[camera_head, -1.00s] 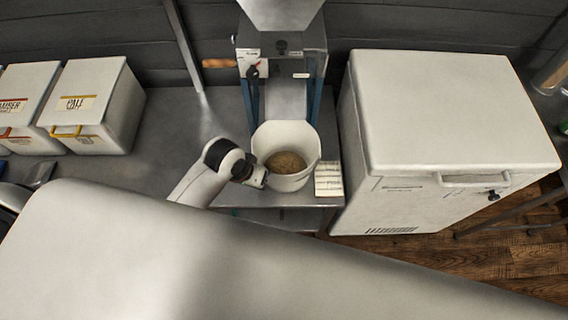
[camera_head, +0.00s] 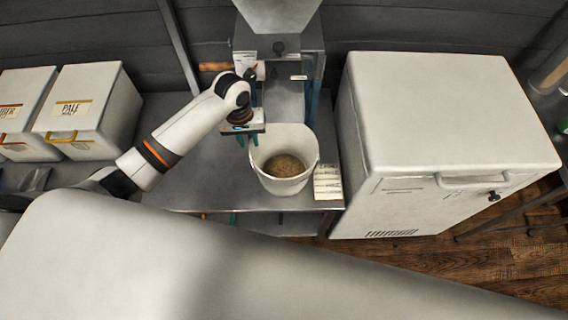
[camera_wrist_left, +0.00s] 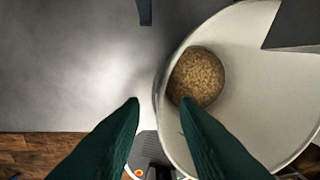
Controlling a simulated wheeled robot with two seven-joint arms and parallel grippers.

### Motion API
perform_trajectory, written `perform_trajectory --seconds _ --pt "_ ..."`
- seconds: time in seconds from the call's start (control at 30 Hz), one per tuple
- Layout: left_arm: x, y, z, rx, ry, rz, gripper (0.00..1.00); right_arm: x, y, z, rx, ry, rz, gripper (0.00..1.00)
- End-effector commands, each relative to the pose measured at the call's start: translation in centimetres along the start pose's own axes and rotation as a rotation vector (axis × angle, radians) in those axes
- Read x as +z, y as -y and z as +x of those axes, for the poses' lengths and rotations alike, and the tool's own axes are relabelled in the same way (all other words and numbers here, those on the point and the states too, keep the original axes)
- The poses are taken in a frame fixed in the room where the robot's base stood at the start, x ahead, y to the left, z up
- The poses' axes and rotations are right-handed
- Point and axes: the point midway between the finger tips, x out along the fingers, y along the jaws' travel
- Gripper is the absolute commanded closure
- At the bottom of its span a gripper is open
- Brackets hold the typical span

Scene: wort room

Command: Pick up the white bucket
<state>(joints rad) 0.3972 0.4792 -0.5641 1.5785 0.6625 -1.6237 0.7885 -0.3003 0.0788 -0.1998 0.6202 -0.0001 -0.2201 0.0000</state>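The white bucket (camera_head: 286,186) stands upright on the metal table (camera_head: 205,180), below the mill, with grain (camera_head: 284,165) in its bottom. In the left wrist view the bucket (camera_wrist_left: 255,75) fills the right side and its open top shows. My left gripper (camera_head: 247,139) is at the bucket's left rim, pointing down. Its green fingers (camera_wrist_left: 160,102) are apart, with one seen over the bucket's inside and the other outside its wall. Nothing is held between them. I cannot tell whether a finger touches the rim. My right gripper is not in view.
The mill (camera_head: 280,48) with its hopper stands right behind the bucket. A small labelled box (camera_head: 327,183) is close to its right. A large white chest (camera_head: 440,110) stands further right. Two lidded bins (camera_head: 95,95) are at the left. The table left of the bucket is mostly clear.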

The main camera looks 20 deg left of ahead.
Motion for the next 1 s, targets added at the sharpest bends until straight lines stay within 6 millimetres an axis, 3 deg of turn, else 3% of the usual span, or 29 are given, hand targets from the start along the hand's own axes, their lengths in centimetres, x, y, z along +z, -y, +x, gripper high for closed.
perform_trajectory --seconds 0.1,0.37,0.63,0.93,1.0 --pt "0.0 0.0 1.9 0.000 -0.001 0.001 0.72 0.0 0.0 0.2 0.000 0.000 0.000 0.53" --pt "-0.3 0.1 4.0 -0.001 0.000 0.002 0.72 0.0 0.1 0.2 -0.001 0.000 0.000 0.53" --pt "-0.9 0.4 7.8 -0.001 0.001 0.002 0.72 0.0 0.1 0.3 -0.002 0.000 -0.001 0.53" --pt "-0.8 0.4 8.3 -0.002 0.003 0.003 0.72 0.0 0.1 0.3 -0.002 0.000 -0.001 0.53" --pt "-0.8 0.4 8.3 -0.001 0.003 0.003 0.82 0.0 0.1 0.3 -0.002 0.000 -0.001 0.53"
